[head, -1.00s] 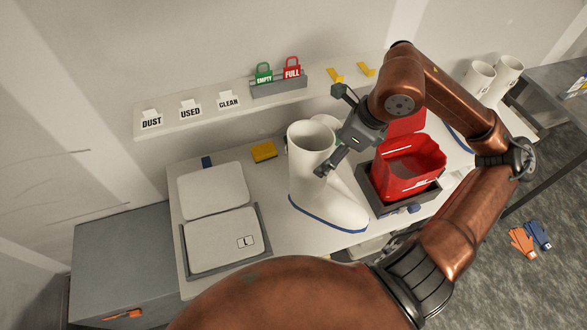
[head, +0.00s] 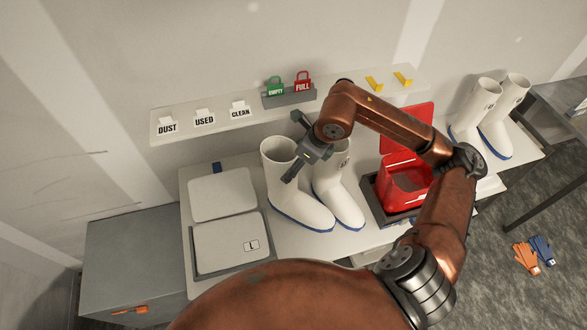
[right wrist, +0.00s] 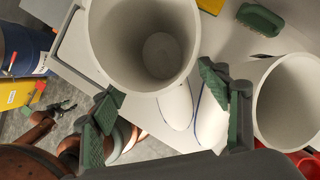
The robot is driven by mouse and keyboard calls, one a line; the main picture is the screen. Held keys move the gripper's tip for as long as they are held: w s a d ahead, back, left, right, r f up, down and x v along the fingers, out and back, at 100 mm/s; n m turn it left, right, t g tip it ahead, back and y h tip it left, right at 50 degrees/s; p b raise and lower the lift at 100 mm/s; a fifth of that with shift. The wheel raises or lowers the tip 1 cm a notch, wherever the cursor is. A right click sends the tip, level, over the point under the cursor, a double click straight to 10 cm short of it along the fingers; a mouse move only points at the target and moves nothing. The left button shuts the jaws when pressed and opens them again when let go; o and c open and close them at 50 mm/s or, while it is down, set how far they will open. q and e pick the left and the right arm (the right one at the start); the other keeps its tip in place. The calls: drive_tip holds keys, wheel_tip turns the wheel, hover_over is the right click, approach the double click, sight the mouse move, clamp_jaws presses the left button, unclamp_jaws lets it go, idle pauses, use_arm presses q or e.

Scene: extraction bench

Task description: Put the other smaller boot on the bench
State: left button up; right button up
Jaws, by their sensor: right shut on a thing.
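My right gripper (head: 292,148) is shut on the upper shaft of a white boot (head: 283,190) with a blue sole edge. The boot is upright, its toe toward the lower right; I cannot tell whether its sole touches the bench (head: 285,250). In the right wrist view its open top (right wrist: 140,45) lies between the fingers. A second white boot (head: 345,205) stands close on its right, partly hidden by my right gripper and arm. It also shows in the right wrist view (right wrist: 290,100). My left gripper (right wrist: 62,106) shows small in the right wrist view; its jaws are unclear.
Two white panels (head: 225,195) lie on the bench's left. A red open container (head: 405,188) sits in a dark tray right of the boots. Another white boot pair (head: 490,115) stands farther right. A shelf (head: 350,95) with tags runs behind. Gloves (head: 533,255) lie on the floor.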

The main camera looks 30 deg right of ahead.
drive_tip(key=p+x, duration=0.1)
drive_tip(key=x, duration=0.3)
drive_tip(key=shift+s+d+f, duration=0.1)
drive_tip(key=shift+s+d, duration=0.05)
drive_tip(key=shift+f, duration=0.2)
drive_tip(key=o, duration=2.1)
drive_tip(key=shift+s, duration=0.1)
